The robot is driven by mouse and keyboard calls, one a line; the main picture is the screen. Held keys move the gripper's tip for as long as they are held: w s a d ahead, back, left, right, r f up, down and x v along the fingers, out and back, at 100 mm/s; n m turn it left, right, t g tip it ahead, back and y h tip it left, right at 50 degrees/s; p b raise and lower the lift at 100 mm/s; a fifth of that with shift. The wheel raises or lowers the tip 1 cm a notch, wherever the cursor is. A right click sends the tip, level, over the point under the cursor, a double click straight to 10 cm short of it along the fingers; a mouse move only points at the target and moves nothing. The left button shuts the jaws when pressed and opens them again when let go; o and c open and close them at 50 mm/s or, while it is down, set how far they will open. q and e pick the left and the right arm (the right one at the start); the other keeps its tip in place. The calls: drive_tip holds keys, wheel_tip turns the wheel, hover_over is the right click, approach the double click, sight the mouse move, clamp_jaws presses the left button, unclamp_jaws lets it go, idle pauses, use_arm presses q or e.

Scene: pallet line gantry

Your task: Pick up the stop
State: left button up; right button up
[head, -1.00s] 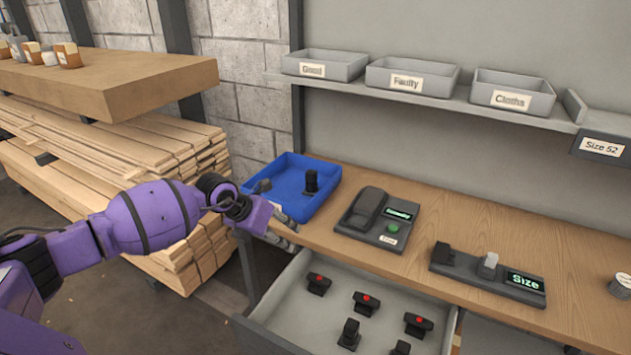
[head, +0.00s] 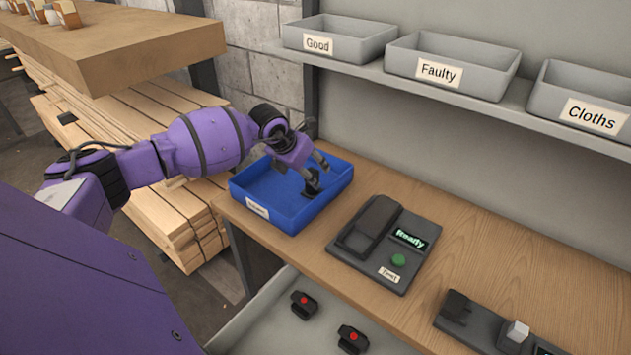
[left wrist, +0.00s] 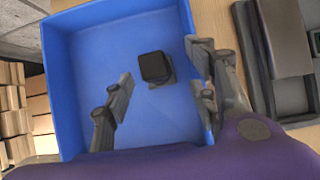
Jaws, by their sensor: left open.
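The stop, a small black block (left wrist: 155,66) on a flat dark foot, stands in the blue tray (left wrist: 85,60). In the head view the stop (head: 313,185) is partly hidden behind the fingers of my left gripper (head: 309,169). My left gripper is open over the blue tray (head: 265,219), pointing down. In the left wrist view its two fingers (left wrist: 160,68) are on either side of the stop, with a gap on both sides. I cannot tell how high the fingertips are above the tray floor. My right gripper is not in view.
A tester (head: 383,243) reading "Ready" with a green button stands right of the tray. An open drawer (head: 250,323) below holds black parts with red dots. Bins labelled Good (head: 296,35), Faulty (head: 405,61) and Cloths (head: 554,104) stand on the shelf above.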

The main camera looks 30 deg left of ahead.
sight(308, 192)
use_arm(q)
drive_tip(key=shift+w+f, duration=0.2)
drive_tip(key=shift+f, duration=0.3)
drive_tip(key=x, duration=0.4)
drive_tip(key=shift+s+a, duration=0.15)
drive_tip(key=shift+a, duration=0.15)
drive_tip(key=shift+w+f, duration=0.2)
drive_tip(key=shift+f, duration=0.1)
drive_tip(key=c, duration=1.1)
drive_tip(key=shift+c, duration=1.2)
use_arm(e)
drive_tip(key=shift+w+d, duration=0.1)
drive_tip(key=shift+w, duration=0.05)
